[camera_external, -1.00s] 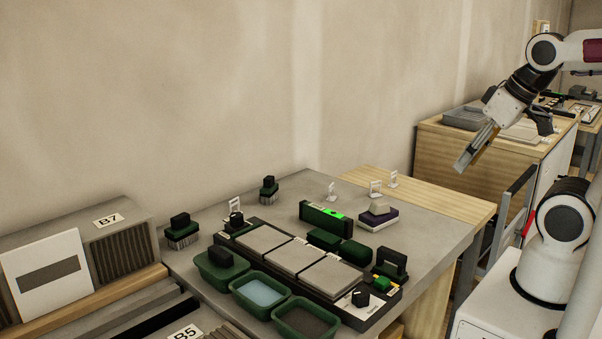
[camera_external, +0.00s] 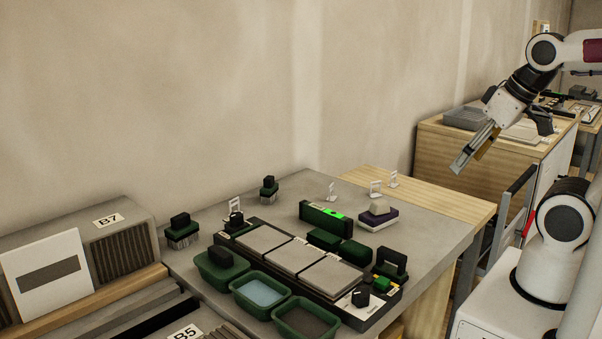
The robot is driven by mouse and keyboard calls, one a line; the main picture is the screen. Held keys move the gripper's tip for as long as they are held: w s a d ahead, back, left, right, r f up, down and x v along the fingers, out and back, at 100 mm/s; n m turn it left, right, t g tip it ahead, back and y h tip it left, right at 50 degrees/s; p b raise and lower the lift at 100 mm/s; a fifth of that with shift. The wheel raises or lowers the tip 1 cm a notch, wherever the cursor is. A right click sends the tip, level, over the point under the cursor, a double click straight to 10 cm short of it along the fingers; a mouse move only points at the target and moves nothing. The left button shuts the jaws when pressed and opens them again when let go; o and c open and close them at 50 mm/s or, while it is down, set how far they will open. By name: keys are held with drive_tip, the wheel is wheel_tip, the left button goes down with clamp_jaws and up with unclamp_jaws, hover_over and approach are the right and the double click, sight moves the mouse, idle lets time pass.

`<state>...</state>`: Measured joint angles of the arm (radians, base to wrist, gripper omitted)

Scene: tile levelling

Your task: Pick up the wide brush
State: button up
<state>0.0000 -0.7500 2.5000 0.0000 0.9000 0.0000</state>
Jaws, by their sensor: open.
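Two brushes with dark handles and pale bristles stand on the grey worktop. The wider-looking one (camera_external: 182,233) stands at the left of the worktop, beside the ribbed block labelled B7. A narrower brush (camera_external: 269,189) stands at the back near the wall. My gripper (camera_external: 468,160) is high at the upper right, far from both brushes. It is open and empty, with its fingers pointing down and to the left.
A dark tray (camera_external: 384,318) with several grey tiles lies mid-table. Green tubs (camera_external: 306,331) stand in front of it. A green level (camera_external: 324,217), green blocks (camera_external: 356,253) and a handled tool (camera_external: 391,263) stand behind or beside it.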

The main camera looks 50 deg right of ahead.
drive_tip(key=w+r+n+t+h, duration=0.2)
drive_tip(key=w+n+h, duration=0.4)
drive_tip(key=w+n, duration=1.3)
drive_tip(key=n+t+y, duration=0.5)
drive_tip(key=n+t, duration=0.1)
drive_tip(key=n, duration=0.8)
hover_over(182, 229)
drive_tip(key=s+d, duration=0.5)
drive_tip(key=d, duration=0.5)
wheel_tip(182, 229, down, 12)
drive_tip(key=shift+f, duration=0.1)
drive_tip(key=a+f+n+y, duration=0.1)
drive_tip(key=a, duration=0.1)
drive_tip(key=a+f+n, duration=0.2)
drive_tip(key=a, duration=0.1)
drive_tip(key=a+f+n+y, duration=0.1)
drive_tip(key=a+f, duration=0.1)
drive_tip(key=a, duration=0.1)
drive_tip(key=shift+s+a+y, duration=0.2)
drive_tip(key=shift+s+y, duration=0.1)
drive_tip(key=shift+s, duration=0.05)
